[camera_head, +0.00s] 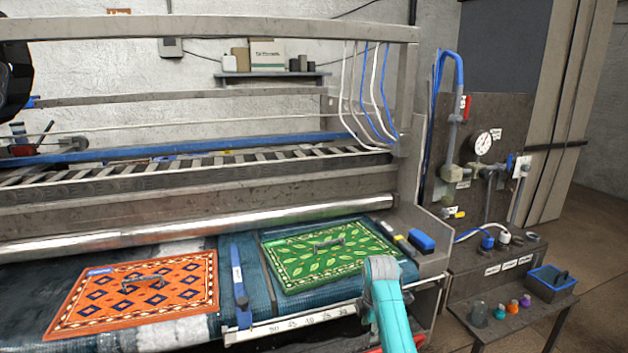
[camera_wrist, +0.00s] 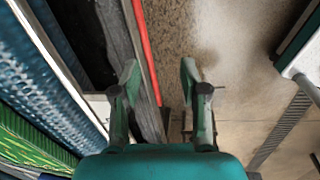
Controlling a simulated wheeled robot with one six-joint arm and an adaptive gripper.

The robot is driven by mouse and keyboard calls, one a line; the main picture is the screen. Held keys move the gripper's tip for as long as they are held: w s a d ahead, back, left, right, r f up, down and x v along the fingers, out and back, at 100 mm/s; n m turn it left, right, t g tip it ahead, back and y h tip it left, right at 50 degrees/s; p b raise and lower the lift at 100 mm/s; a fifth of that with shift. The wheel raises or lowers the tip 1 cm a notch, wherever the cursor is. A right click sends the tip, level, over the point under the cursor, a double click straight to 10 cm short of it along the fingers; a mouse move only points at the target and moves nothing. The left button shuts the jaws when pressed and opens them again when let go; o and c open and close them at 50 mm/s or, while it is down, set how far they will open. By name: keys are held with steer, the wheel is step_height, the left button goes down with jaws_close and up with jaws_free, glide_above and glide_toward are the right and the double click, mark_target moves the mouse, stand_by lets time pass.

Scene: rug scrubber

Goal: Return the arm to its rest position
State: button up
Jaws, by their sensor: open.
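My arm shows in the head view at the lower right, in front of the machine's front edge; its gripper end is not clearly visible there. In the wrist view my gripper (camera_wrist: 160,85) is open, with its two fingers apart and nothing between them. It points down past the machine's edge toward the brown floor (camera_wrist: 235,45). The green rug (camera_head: 325,255) with a leaf pattern and a handle lies on the machine's bed to the left of my arm. The orange rug (camera_head: 145,290) with dark diamonds and a handle lies farther left.
A blue brush (camera_head: 421,241) sits at the bed's right end. A low bench with a blue bin (camera_head: 552,281) and small bottles (camera_head: 500,311) stands at the right. A metal roller (camera_head: 200,227) spans behind the rugs. Open floor lies at far right.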

steer(key=s+d+f+m+t, duration=0.1)
steer(key=s+f+m+t, duration=0.15)
steer(key=s+f, duration=0.6)
steer(key=s+f+m+t, duration=0.1)
steer(key=s+f+m, duration=0.3)
steer(key=f, duration=0.7)
steer(key=s+d+f+m+t, duration=0.1)
steer(key=s+f+m, duration=0.15)
steer(key=s, duration=0.75)
steer(key=s+f+m+t, duration=0.1)
steer(key=s+f+t, duration=0.15)
steer(key=s, duration=0.65)
steer(key=s+r+m+t, duration=0.15)
steer(key=s+r, duration=0.25)
steer(key=s, duration=0.6)
steer(key=s+r+m+t, duration=0.1)
steer(key=s+r+m, duration=0.25)
steer(key=s, duration=0.55)
steer(key=s+r+m+t, duration=0.1)
steer(key=s+r+m, duration=0.1)
steer(key=s+r, duration=0.4)
steer(key=s+r+m+t, duration=0.2)
steer(key=s+r, duration=0.5)
steer(key=r, duration=0.8)
steer(key=shift+s+d+m, duration=0.3)
steer(key=shift+d+m, duration=0.15)
steer(key=shift+m, duration=0.15)
